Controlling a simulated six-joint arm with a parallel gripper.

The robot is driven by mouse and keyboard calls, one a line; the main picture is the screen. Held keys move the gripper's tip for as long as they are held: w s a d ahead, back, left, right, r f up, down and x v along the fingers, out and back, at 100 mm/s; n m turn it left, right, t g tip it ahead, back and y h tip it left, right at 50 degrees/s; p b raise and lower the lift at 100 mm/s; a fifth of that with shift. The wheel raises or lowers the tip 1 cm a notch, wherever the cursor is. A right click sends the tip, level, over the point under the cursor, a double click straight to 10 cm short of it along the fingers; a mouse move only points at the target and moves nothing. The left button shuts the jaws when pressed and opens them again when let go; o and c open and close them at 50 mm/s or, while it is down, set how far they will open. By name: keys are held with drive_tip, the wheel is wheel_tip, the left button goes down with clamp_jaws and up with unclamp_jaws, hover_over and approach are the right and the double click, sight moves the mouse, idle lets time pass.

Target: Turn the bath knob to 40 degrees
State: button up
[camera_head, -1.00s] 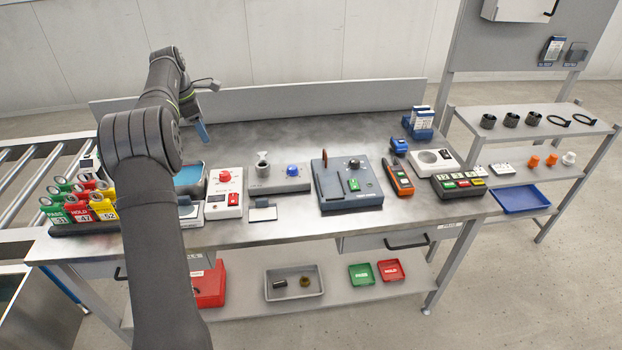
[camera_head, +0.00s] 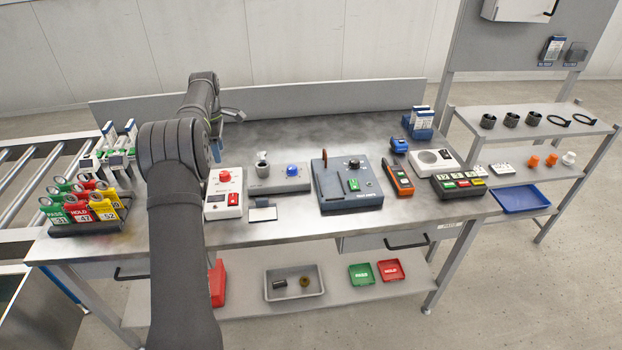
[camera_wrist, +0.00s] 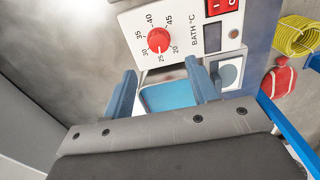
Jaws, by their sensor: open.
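The bath control box (camera_head: 223,205) is white with a red knob (camera_head: 225,176) on top, right of my arm in the head view. In the wrist view the red knob (camera_wrist: 159,40) sits in a printed scale from 20 to 45 marked "BATH °C". Its white pointer mark appears to point near 25. My gripper (camera_wrist: 161,88) is open and empty, its two blue-grey fingers apart from the knob, below it in the picture. The blue bath basin (camera_wrist: 170,96) shows between the fingers. In the head view my arm mostly hides the gripper and the basin.
A red switch (camera_wrist: 222,6) is on the same box. Right of it stand a unit with a blue knob (camera_head: 292,170) and a dark test unit (camera_head: 345,190). A rack of coloured tags (camera_head: 85,212) is at left. Bare bench lies behind the units.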

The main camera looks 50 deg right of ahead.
wheel_tip(320, 180, up, 10)
hover_over(223, 173)
drive_tip(key=s+d+f+m+t, duration=0.1)
drive_tip(key=s+d+f+m, duration=0.25)
drive_tip(key=s, duration=0.25)
drive_tip(key=s+d+f+m+t, duration=0.1)
drive_tip(key=s+d+f+m, duration=0.3)
drive_tip(key=s, duration=0.3)
drive_tip(key=s+d+f+m+t+h, duration=0.1)
drive_tip(key=s+f+m+h, duration=0.2)
drive_tip(key=s+m, duration=0.6)
drive_tip(key=shift+s+f, duration=1.2)
drive_tip(key=shift+s, duration=2.75)
drive_tip(key=shift+w, duration=0.1)
